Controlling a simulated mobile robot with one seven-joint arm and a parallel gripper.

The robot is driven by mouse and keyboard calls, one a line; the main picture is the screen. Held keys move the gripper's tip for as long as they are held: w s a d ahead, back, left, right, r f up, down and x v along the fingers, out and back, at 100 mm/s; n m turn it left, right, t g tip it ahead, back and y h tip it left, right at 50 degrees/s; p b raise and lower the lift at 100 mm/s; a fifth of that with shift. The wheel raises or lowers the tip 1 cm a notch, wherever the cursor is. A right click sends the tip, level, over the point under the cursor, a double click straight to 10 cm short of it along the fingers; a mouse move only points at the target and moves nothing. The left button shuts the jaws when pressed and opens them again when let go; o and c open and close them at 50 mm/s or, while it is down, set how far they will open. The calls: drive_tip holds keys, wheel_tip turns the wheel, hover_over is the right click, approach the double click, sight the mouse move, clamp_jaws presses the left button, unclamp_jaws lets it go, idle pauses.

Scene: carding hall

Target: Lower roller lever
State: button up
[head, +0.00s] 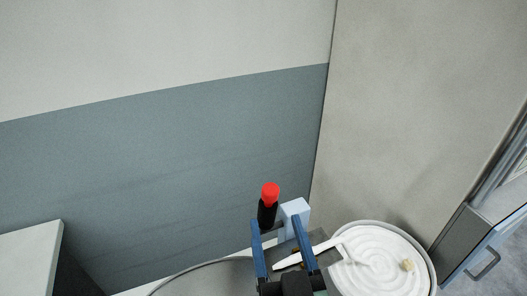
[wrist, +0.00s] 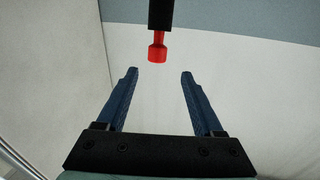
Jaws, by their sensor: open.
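The roller lever has a red tip (head: 270,192) on a black grip (head: 267,213) and stands upright in the head view. A pale blue-white block (head: 296,210) is right beside it. In the wrist view the red tip (wrist: 157,52) hangs below the black shaft (wrist: 160,14), in line with the gap between my fingers and just past their tips. My gripper (head: 276,221) has blue fingers, spread and empty; it also shows in the wrist view (wrist: 160,73). In the head view the fingers overlap the lower grip and block, hiding the lever's base. I see no contact.
A round can (head: 428,262) of coiled white sliver stands at the lower right. A white flat piece (head: 312,251) lies near its left edge. A pale cabinet (head: 28,258) is at lower left and a blue-framed unit (head: 484,262) at far right. Walls close off the back.

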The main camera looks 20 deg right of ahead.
sight(267, 212)
drive_tip(key=p+x, duration=0.2)
drive_tip(key=x, duration=0.4)
drive_tip(key=p+x, duration=0.2)
drive_tip(key=x, duration=0.4)
drive_tip(key=shift+w+d+f+p, duration=0.2)
drive_tip(key=shift+d+p, duration=0.1)
clamp_jaws()
idle(1.2)
